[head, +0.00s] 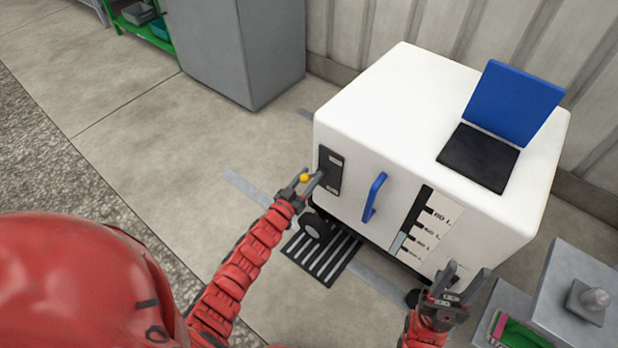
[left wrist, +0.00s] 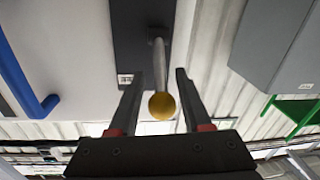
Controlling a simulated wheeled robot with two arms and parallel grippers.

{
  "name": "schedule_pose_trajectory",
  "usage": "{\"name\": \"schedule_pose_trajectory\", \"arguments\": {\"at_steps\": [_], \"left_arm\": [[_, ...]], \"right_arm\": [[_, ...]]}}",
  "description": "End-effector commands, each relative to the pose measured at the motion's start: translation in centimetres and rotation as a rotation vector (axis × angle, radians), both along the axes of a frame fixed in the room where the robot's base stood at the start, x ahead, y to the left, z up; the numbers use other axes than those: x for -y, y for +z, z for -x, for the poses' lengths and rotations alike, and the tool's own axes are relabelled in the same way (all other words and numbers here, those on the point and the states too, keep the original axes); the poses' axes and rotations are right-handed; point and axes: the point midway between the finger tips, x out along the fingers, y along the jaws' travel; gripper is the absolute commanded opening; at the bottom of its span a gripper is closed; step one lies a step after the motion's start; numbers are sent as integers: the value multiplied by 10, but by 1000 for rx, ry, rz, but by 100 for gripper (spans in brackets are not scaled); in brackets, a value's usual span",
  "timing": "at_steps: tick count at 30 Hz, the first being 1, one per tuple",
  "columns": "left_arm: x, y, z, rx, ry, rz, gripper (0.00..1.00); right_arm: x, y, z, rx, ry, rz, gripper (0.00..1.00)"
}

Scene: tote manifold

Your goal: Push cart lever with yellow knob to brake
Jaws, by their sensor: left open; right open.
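The yellow knob (head: 304,178) sits on the end of a short grey lever, which comes out of a dark plate (head: 330,171) on the front left of the white cart (head: 385,115). In the left wrist view the knob (left wrist: 162,106) and the lever (left wrist: 159,62) lie between the two fingers of my left gripper (left wrist: 157,90). My left gripper (head: 303,184) is open around the knob, with a gap showing on both sides. My right gripper (head: 465,279) is open and empty in front of the cart's lower right part.
A blue handle (head: 374,197) and a level gauge (head: 416,225) are on the cart's front. A laptop with a blue screen (head: 514,103) stands on top. A grey cabinet (head: 235,50) is behind left. Grey blocks (head: 577,285) stand at the right. Floor at left is clear.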

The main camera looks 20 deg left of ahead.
Motion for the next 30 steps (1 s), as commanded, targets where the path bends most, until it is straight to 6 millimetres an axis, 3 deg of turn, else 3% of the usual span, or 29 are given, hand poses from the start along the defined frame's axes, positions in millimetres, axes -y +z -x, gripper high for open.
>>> {"name": "schedule_pose_trajectory", "arguments": {"at_steps": [8, 17, 30], "left_arm": [[0, 0, -2, -1, 1, 0, 48], [0, 0, -2, -1, 1, 0, 0], [0, 2, -2, 4, 1, 1, 0]], "right_arm": [[0, 0, 0, 0, 0, 0, 47], [0, 0, 0, 0, 0, 0, 47], [0, 0, 0, 0, 0, 0, 47]]}}
